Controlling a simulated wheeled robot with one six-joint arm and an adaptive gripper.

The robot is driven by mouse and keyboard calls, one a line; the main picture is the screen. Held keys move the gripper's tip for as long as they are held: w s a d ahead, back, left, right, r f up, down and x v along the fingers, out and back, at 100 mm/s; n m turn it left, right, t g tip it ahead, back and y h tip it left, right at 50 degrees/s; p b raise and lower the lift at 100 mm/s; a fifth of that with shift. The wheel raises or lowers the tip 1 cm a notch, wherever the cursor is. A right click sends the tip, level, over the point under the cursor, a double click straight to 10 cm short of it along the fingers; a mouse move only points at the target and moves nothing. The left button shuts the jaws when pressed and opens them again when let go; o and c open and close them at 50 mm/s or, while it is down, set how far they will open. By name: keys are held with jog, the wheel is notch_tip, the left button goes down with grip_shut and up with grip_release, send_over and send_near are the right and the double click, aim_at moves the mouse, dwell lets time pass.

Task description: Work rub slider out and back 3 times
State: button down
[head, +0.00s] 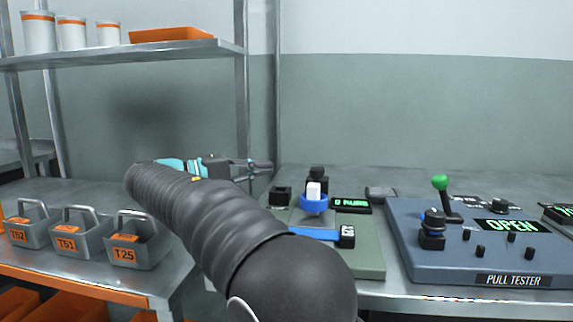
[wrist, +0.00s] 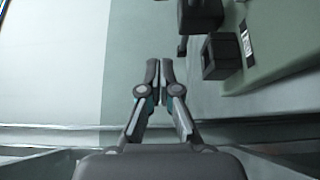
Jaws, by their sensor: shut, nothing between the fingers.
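The rub tester sits on the bench in the head view, with a grey-green base (head: 368,262) and a small display (head: 351,205) that appears to read "0 RUBS". A white block with a blue collar (head: 314,203), which looks like the rub slider, stands on it, with a blue strip (head: 314,233) in front. My gripper (head: 268,165) is behind and left of it, apart from it. In the wrist view my gripper (wrist: 160,68) is shut and empty. The green base edge (wrist: 285,60) and a black block (wrist: 221,57) lie to its right. My arm hides part of the base.
The pull tester (head: 405,250), with a green-knobbed lever (head: 440,184) and an "OPEN" display, stands to the right. Grey baskets (head: 140,250) tagged T52, T51 and T25 stand at the left. A metal shelf (head: 120,58) hangs above. The bench behind the testers is mostly clear.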

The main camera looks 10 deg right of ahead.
aim_at(312, 172)
jog(key=x, duration=1)
jog(key=shift+s, duration=0.1)
jog(key=s, duration=0.2)
jog(key=shift+s+a, duration=0.2)
jog(key=shift+s, duration=0.8)
jog(key=s, duration=0.2)
jog(key=s+a, duration=0.1)
jog(key=s, duration=0.1)
jog(key=shift+a+b, duration=0.15)
jog(key=shift+b, duration=0.15)
jog(key=shift+w, duration=0.15)
